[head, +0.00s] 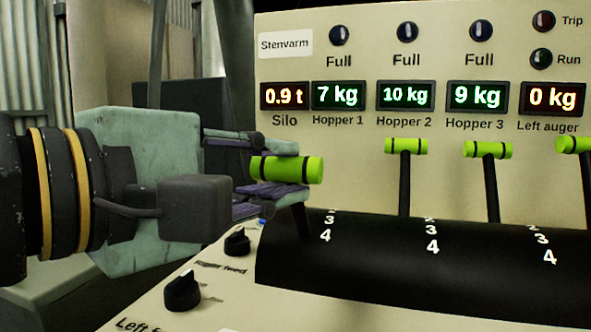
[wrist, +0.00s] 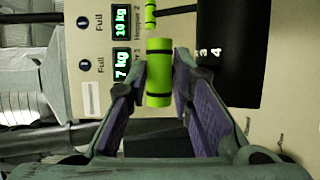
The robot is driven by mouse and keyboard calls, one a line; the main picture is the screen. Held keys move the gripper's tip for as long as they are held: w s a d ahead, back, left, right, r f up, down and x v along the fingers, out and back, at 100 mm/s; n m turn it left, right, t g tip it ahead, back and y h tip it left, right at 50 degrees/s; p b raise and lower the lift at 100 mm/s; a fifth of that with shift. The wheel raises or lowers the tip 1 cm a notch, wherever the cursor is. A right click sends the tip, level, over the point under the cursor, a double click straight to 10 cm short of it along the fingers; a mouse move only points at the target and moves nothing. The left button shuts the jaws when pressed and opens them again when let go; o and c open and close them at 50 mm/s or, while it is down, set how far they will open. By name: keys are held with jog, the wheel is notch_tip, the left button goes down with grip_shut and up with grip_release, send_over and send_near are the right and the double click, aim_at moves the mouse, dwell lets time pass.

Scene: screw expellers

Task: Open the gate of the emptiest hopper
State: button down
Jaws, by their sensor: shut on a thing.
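The panel's displays read 7 kg for Hopper 1 (head: 338,95), 10 kg for Hopper 2 (head: 405,95) and 9 kg for Hopper 3 (head: 477,96); Hopper 1 has the lowest number. Below it is the leftmost lever, with a bright green cross handle (head: 302,170) and dark stem. Its handle sits lower than the Hopper 2 lever (head: 406,146) and Hopper 3 lever (head: 488,150). My gripper (head: 274,169) is shut on the leftmost handle. In the wrist view, that green handle (wrist: 159,88) lies between my purple-padded fingers (wrist: 160,75).
The black curved lever housing (head: 360,270) carries white scale numbers. Another green lever (head: 575,145) is cut off at the right edge, under the Left auger display. Two black knobs (head: 183,292) (head: 238,242) stand on the sloping panel below my gripper.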

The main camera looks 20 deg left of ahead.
jog(key=c, duration=1.7)
grip_release()
jog(key=shift+w+d+f, duration=0.2)
jog(key=shift+d+f, duration=0.05)
jog(key=shift+f, duration=0.05)
jog(key=shift+o, duration=1.3)
jog(key=shift+r, duration=0.15)
jog(key=shift+a, duration=0.1)
jog(key=v, duration=0.7)
jog(key=shift+s, duration=0.3)
jog(key=shift+s+a, duration=0.1)
jog(key=shift+a, duration=0.05)
